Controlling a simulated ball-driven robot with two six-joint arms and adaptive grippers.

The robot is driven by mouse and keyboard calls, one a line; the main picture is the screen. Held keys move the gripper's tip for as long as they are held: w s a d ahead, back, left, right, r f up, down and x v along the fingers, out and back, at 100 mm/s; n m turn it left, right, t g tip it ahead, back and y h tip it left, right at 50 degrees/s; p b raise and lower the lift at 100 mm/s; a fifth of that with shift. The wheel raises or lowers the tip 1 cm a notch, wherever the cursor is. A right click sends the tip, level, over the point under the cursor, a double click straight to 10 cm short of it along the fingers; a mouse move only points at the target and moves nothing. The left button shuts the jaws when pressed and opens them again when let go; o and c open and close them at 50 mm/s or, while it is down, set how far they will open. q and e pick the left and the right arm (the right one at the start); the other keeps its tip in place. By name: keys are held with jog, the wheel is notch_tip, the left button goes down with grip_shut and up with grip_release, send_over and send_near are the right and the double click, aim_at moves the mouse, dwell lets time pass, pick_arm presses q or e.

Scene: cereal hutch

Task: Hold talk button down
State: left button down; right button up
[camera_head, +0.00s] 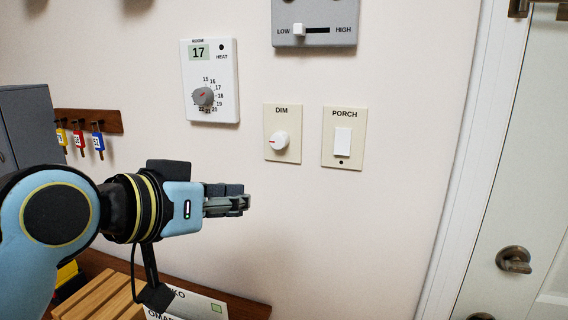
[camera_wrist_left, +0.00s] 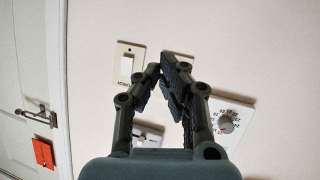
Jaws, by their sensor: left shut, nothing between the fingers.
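No button marked talk can be made out in either view. My left gripper (camera_head: 246,201) comes in from the left in the head view, its fingers pointing right, below the dim dial panel. Its fingers are shut with nothing between them. In the left wrist view the fingertips (camera_wrist_left: 167,68) come together in front of the wall and hide part of it. My right gripper is in neither view.
The wall carries a thermostat (camera_head: 228,98), a DIM dial (camera_head: 279,141), a PORCH switch (camera_head: 343,142) and a LOW/HIGH slider panel (camera_head: 340,40). Keys hang on a wooden rack (camera_head: 110,115). A wooden slatted thing (camera_head: 100,296) lies below my arm. A door (camera_head: 525,180) stands right.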

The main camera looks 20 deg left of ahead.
pick_arm(q)
jog(key=w+r+n+t+h, duration=0.1)
jog(key=r+t, duration=0.4)
jog(key=r, duration=1)
jog(key=w+d+r+n+t+h, duration=0.1)
jog(key=w+r+t, duration=0.3)
jog(key=r, duration=1)
jog(key=shift+d+r+t+h, duration=0.15)
jog(key=shift+r+t+h, duration=0.25)
jog(key=shift+t, duration=0.5)
jog(key=w+b, duration=0.1)
jog(key=w, duration=0.8)
jog(key=shift+d+b, duration=0.15)
jog(key=shift+b, duration=0.25)
jog(key=shift+f, duration=0.1)
jog(key=shift+w, duration=0.4)
